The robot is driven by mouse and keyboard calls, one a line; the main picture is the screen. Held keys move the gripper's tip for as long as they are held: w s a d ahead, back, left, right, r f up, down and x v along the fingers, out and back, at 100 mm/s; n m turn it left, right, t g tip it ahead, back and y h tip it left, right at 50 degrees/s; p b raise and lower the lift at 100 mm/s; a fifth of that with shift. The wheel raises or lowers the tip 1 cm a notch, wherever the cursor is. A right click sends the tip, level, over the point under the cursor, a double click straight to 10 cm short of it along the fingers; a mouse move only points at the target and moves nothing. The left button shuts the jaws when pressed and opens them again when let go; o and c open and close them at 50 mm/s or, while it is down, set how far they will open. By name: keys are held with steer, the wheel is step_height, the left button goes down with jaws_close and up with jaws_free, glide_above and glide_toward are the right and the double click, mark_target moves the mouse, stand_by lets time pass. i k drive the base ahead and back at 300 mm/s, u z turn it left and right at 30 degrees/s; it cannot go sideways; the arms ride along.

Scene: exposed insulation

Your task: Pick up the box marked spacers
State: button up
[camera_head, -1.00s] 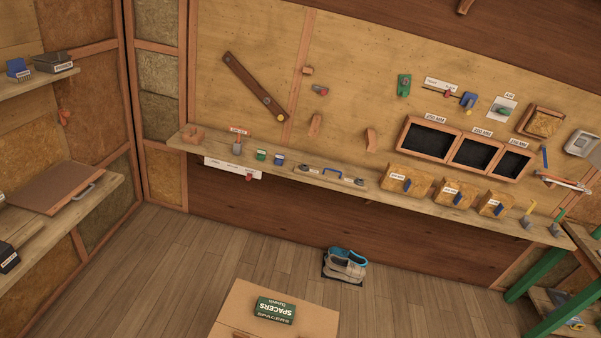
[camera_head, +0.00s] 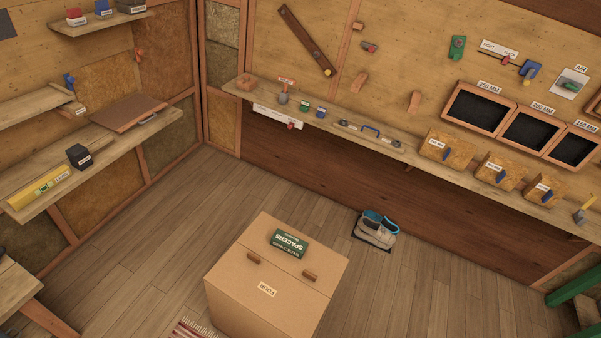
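The box marked spacers (camera_head: 288,243) is a small dark green box with white lettering. It lies on top of a large cardboard-brown box (camera_head: 262,292) labelled "FOUR", near its far edge. The lettering reads upside down from here. My gripper does not show in the camera view, so its state and its distance from the spacers box cannot be seen.
Shelves line the left and back walls. Wooden floor (camera_head: 150,255) is clear left of the box.

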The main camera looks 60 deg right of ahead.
mark_target(284, 242)
steer(key=z, duration=1.7)
steer(key=i, duration=1)
